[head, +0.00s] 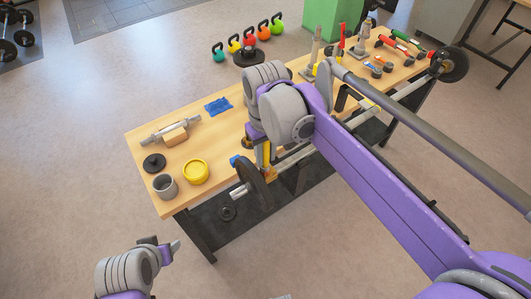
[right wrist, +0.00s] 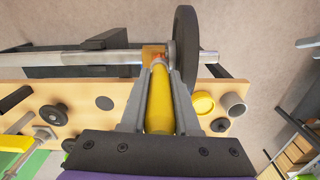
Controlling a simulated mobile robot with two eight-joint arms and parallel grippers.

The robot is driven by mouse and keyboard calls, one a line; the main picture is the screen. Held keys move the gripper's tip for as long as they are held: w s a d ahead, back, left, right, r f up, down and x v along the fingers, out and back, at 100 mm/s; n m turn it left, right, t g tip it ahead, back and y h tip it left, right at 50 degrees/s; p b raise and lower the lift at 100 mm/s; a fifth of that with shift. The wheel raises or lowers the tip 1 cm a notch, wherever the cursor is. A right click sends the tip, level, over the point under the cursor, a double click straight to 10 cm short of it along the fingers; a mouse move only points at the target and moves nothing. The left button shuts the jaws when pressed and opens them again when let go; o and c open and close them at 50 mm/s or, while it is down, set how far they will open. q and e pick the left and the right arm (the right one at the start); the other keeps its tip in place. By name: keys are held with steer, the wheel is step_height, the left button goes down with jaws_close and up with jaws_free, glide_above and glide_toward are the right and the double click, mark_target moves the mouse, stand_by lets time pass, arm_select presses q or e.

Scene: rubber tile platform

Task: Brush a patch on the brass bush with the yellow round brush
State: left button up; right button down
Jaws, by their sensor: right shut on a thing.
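My right gripper (head: 264,158) is shut on the yellow round brush (head: 266,153). In the right wrist view the brush's yellow handle (right wrist: 160,100) lies between the two fingers and points away from me. Its far end is at the brass bush (right wrist: 152,51), which sits on the bar beside a dark weight plate. Bristles and any contact with the bush are too small to make out. In the head view the bush (head: 271,174) shows just below the gripper, partly covered. My left gripper (head: 168,245) is low at the left, away from the table; its finger gap is unclear.
The barbell's dark plate (head: 255,183) stands at the table's front edge. A yellow tub (head: 195,171), a grey cup (head: 165,186), a black disc (head: 154,162) and a dumbbell handle (head: 172,131) occupy the table's left end. A blue cloth (head: 217,106) lies behind. Tools crowd the right end.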

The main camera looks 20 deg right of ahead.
steer(key=shift+d, duration=0.1)
stand_by(0.3)
steer(key=shift+w+d, duration=0.2)
steer(key=shift+d, duration=0.25)
steer(key=shift+w+d, duration=0.2)
steer(key=shift+d, duration=0.25)
steer(key=shift+a, duration=0.15)
steer(key=shift+s+a, duration=0.2)
steer(key=shift+a, duration=0.25)
steer(key=shift+s+a, duration=0.2)
steer(key=shift+a, duration=0.25)
steer(key=shift+d, duration=0.1)
steer(key=shift+w+d, duration=0.2)
steer(key=shift+d, duration=0.3)
steer(key=shift+w+d, duration=0.2)
steer(key=shift+d, duration=0.25)
steer(key=shift+a, duration=0.1)
